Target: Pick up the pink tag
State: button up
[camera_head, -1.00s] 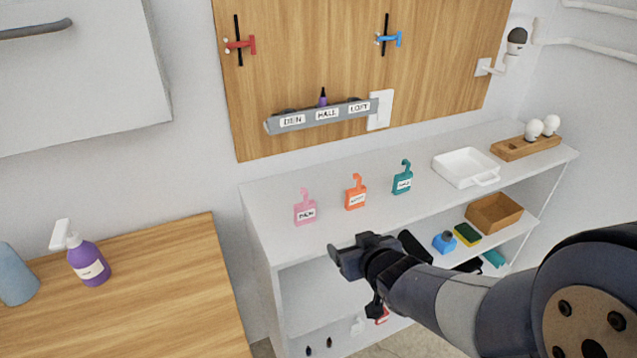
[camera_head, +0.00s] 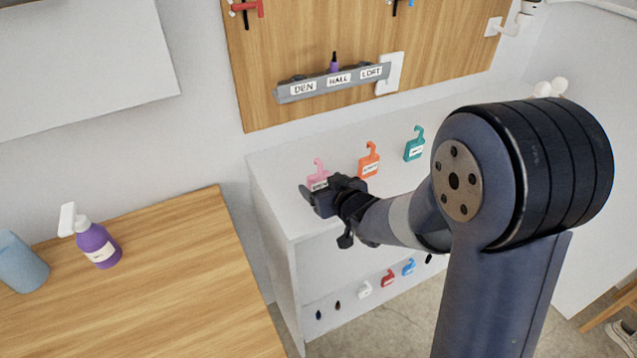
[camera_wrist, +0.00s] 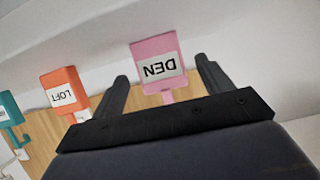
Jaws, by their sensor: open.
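The pink tag (camera_head: 318,176) stands on the white shelf top, its hook up and its lower part partly hidden behind my gripper (camera_head: 322,196) in the head view. In the wrist view the pink tag (camera_wrist: 157,62) shows upside down with a white DEN label. It lies between the two open fingers of my gripper (camera_wrist: 160,88), nearer the far side of the fingertips. I see no clear contact; a gap shows on each side of the tag.
An orange tag (camera_head: 369,161), labelled LOFT in the wrist view, and a teal tag (camera_head: 414,145) stand to the right on the shelf top (camera_head: 285,165). A grey labelled rack (camera_head: 333,82) is on the wooden board behind. A purple spray bottle (camera_head: 97,243) stands on the wooden table.

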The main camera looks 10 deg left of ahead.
aim_at(320, 183)
jog(key=shift+p+x, duration=0.4)
jog(key=shift+x, duration=1.8)
jog(key=shift+s, duration=0.1)
jog(key=c, duration=1.1)
